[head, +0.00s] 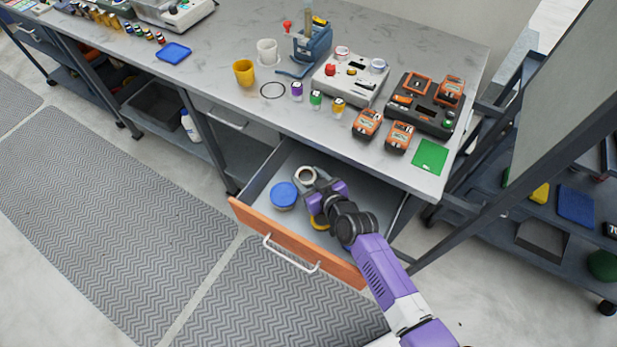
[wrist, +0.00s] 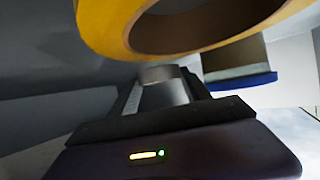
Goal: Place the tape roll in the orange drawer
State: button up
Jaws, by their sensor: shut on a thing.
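The orange-fronted drawer (head: 330,264) is pulled out below the workbench. My gripper (head: 312,184) is down inside it. It is shut on a pale ring-shaped tape roll (head: 305,175), whose side shows as a grey-white band (wrist: 163,88) between the fingers in the wrist view. The roll is over the drawer's grey floor; whether it touches the floor I cannot tell. A yellow ring (wrist: 180,35) fills the top of the wrist view, close to the camera. In the head view it is partly hidden under my wrist (head: 320,224).
The drawer walls surround the gripper. The workbench (head: 230,55) above carries cups, small bottles and orange battery packs (head: 367,123). A shelf cart stands right.

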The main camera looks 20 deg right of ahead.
jog(key=o, duration=1.3)
jog(key=shift+o, duration=0.2)
jog(key=shift+r+p, duration=0.55)
jog(key=shift+p, duration=0.1)
jog(key=shift+s+r+p, duration=0.25)
jog(key=shift+r+p, duration=0.05)
jog(key=shift+p, duration=0.05)
jog(key=v, duration=1.1)
jog(key=shift+s+d+f, duration=0.1)
jog(key=shift+s, duration=0.1)
